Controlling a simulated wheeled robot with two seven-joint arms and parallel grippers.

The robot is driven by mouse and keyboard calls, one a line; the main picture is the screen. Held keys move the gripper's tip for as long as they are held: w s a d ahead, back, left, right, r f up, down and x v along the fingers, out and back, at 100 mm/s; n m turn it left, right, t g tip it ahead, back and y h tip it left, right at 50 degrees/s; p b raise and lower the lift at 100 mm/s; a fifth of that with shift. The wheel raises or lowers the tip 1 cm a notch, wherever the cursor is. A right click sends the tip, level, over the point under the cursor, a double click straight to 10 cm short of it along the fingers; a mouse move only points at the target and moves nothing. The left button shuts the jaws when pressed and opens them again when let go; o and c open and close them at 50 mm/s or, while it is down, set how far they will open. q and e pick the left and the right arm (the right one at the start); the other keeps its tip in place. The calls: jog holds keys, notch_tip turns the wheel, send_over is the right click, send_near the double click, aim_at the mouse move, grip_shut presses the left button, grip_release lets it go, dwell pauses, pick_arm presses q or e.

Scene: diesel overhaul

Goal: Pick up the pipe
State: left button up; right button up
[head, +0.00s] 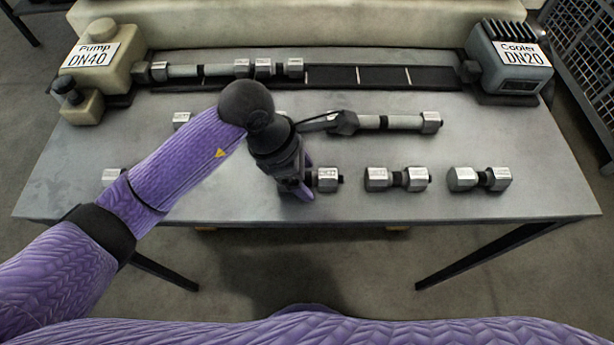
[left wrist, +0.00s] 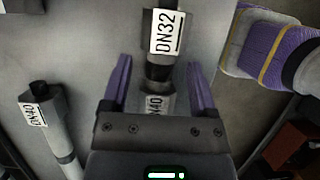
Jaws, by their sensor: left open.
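My left gripper (head: 303,183) is over the front middle of the table, pointing down. In the left wrist view its two purple fingers (left wrist: 160,75) are apart, one on each side of a short fitting (left wrist: 161,72). The fitting has a DN32 label and a partly hidden DN40 label; whether the fingers touch it cannot be told. In the head view its right end (head: 326,180) shows beside the gripper. A long grey pipe (head: 390,122) lies behind it to the right. A DN40 pipe (left wrist: 62,140) lies left in the left wrist view. My right gripper is not visible.
Two short fittings (head: 397,178) (head: 480,179) lie to the right on the grey table (head: 540,195). A back rack (head: 430,77) holds pipe parts (head: 215,70) between the DN40 pump (head: 103,58) and DN20 cooler (head: 510,60). The right front tabletop is clear.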

pick_arm(q)
jog(key=shift+f, duration=0.1)
grip_shut()
dwell(0.5)
